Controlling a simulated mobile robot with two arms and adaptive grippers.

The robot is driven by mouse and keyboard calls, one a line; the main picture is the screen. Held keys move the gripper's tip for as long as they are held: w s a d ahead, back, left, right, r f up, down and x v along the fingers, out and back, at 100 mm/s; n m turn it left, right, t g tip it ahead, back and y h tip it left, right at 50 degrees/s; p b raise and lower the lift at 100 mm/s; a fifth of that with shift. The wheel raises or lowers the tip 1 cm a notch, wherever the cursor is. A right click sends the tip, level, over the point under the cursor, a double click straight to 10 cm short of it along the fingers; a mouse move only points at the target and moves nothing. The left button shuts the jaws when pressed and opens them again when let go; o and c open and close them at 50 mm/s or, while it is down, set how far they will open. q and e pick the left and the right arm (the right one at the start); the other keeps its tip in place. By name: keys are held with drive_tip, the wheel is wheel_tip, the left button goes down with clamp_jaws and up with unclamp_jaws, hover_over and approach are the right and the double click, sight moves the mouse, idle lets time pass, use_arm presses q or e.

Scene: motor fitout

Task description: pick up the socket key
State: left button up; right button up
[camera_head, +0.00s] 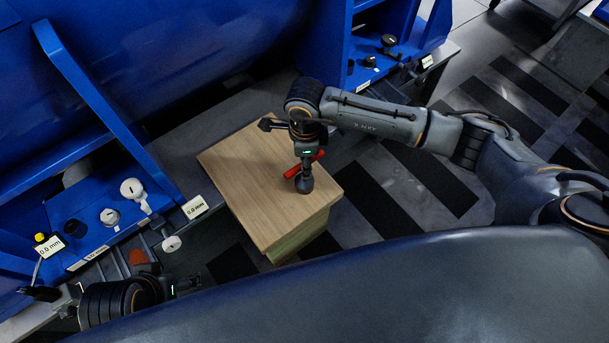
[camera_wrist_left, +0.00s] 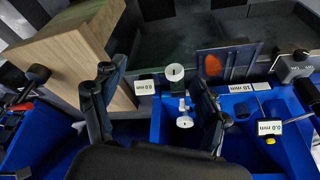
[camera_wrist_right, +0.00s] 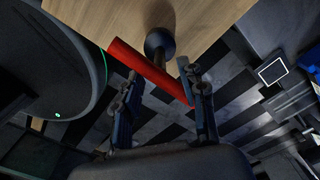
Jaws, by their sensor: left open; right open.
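The socket key, with a red cross handle (camera_head: 291,171) and a dark round-ended foot (camera_head: 304,184), is at the wooden block's top, near its front right corner. My right gripper (camera_head: 306,157) points down over it, open. In the right wrist view the red handle (camera_wrist_right: 146,68) runs diagonally across the gap between the fingers (camera_wrist_right: 160,84), its lower end close to the right finger. The dark round end (camera_wrist_right: 159,43) shows beyond it. I cannot tell whether the fingers touch the handle. My left gripper (camera_wrist_left: 155,95) is open and empty, at the lower left in the head view.
The wooden block (camera_head: 240,168) stands between blue machine frames. White knobs (camera_head: 132,188) and gauges labelled 0.0 mm (camera_head: 195,207) sit on the blue fixture (camera_head: 85,215) at left. More dark knobs (camera_head: 389,41) are at the upper right. Striped floor (camera_head: 400,185) lies right of the block.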

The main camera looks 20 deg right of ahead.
sight(303, 187)
drive_tip(key=shift+f, duration=0.6)
wheel_tip(303, 187, down, 4)
drive_tip(key=shift+a+f+b, duration=0.1)
drive_tip(key=shift+f+b, duration=0.1)
drive_tip(key=shift+b, duration=0.55)
drive_tip(key=shift+f, duration=0.25)
use_arm(q)
drive_tip(key=w+d+r+t+h, duration=0.1)
drive_tip(key=w+d+t, duration=0.1)
drive_tip(key=w, duration=0.5)
drive_tip(key=shift+r+t, duration=0.4)
drive_tip(key=shift+t, duration=0.5)
use_arm(e)
clamp_jaws()
